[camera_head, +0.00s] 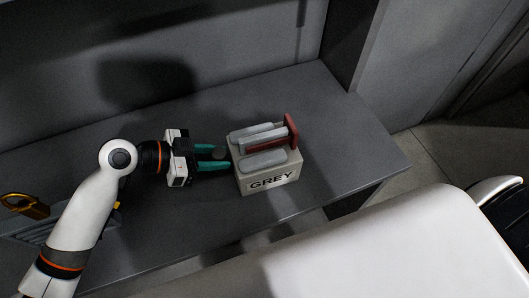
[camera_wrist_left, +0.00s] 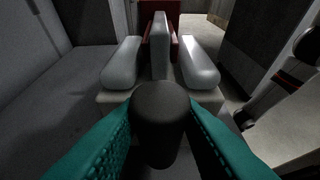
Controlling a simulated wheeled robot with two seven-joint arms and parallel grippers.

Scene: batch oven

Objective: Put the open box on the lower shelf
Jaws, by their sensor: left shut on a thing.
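The open box (camera_head: 242,185) is pale, with "GREY" printed on its front, and it stands upright over the dark grey surface. I cannot tell whether its base touches that surface. Inside it are several grey rounded bars (camera_head: 264,160) and a dark red piece (camera_head: 290,130). My left gripper (camera_head: 222,156) reaches it from the left with teal fingers. In the left wrist view the fingers close around a dark round handle (camera_wrist_left: 160,120) on the near side of the box, and the bars rise behind it. My right gripper is not in view.
The dark grey surface (camera_head: 345,150) is clear to the right of the box, up to its right edge. A wall (camera_head: 240,40) stands behind. A yellow handle (camera_head: 24,206) is at the far left. A tiled floor (camera_head: 440,150) shows at the right.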

